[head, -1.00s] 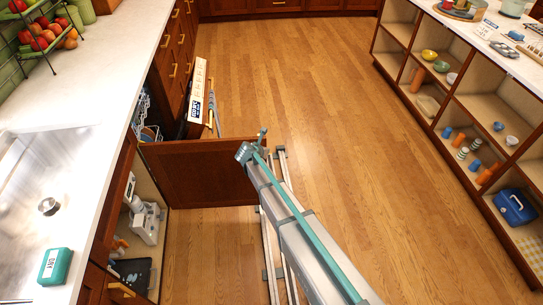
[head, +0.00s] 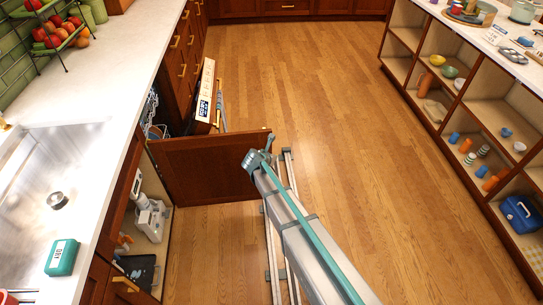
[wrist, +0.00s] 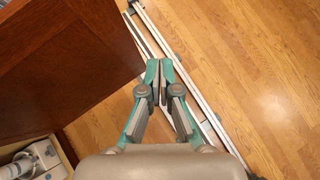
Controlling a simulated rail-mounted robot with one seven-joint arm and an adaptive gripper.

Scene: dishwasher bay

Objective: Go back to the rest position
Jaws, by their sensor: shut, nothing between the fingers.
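My gripper (wrist: 166,72) shows in the wrist view with its two teal and grey fingers together and nothing held. It points down over the wood floor and the metal rails (wrist: 187,70). In the head view my arm reaches up from the lower right, its end close to the open cabinet door; the fingers cannot be made out there. The brown door (head: 205,170) also fills the upper left of the wrist view (wrist: 60,60), just left of my gripper and apart from it.
The open cabinet under the sink (head: 30,185) holds a white appliance (head: 150,220) and a dark tray. Shelves (head: 470,110) with bowls and cups stand at the right. The middle floor is clear.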

